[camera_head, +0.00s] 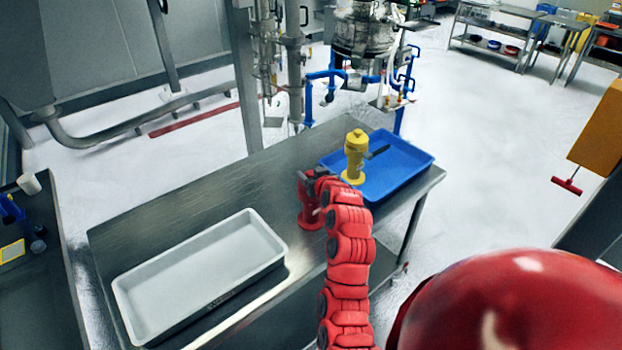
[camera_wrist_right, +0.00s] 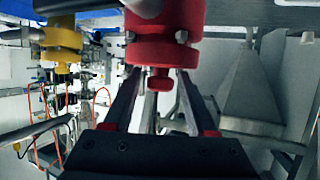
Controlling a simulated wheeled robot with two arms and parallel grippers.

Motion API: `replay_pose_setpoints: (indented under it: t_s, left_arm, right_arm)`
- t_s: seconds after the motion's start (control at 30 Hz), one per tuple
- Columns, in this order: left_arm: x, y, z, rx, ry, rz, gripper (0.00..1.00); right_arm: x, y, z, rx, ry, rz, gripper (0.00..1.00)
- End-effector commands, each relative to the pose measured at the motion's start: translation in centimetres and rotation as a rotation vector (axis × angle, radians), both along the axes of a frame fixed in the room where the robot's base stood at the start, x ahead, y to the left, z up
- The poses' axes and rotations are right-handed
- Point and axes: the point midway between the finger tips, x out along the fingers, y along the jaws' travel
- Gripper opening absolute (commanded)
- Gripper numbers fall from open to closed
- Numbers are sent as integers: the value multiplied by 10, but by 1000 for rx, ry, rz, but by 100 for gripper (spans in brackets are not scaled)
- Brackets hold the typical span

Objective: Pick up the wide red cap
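The wide red cap (camera_head: 310,216) stands upright on the metal table (camera_head: 190,195), with its broad base down, just left of the blue tray. My right gripper (camera_head: 312,176) is at its top and hides part of it. In the right wrist view, the red cap (camera_wrist_right: 165,35) fills the top middle. Its small knob lies between the two fingers of my right gripper (camera_wrist_right: 159,85), with what looks like a gap on each side; the fingers appear open. My left gripper is not in view.
A blue tray (camera_head: 415,157) at the table's right end has a yellow part (camera_head: 356,155) standing at its left side; the yellow part also shows in the right wrist view (camera_wrist_right: 62,40). An empty grey tray (camera_head: 135,300) is at the table's left end. The table between them is mostly clear.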

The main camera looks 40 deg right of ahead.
Motion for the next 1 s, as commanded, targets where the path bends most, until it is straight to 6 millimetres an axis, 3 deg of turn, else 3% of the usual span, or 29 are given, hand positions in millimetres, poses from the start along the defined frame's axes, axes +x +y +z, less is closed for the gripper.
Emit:
replay_pose_setpoints:
  t_s: [0.03,0.3,0.77,0.9,1.0]
  left_arm:
    - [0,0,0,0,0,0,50]
    - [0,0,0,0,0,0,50]
    - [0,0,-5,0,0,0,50]
    - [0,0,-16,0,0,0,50]
    - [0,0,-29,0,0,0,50]
  right_arm:
    - [0,0,0,0,0,0,46]
    - [0,0,0,0,0,0,0]
    - [0,0,4,-2,-1,1,0]
    - [0,0,14,-2,-1,1,0]
    - [1,0,33,-6,-8,1,0]
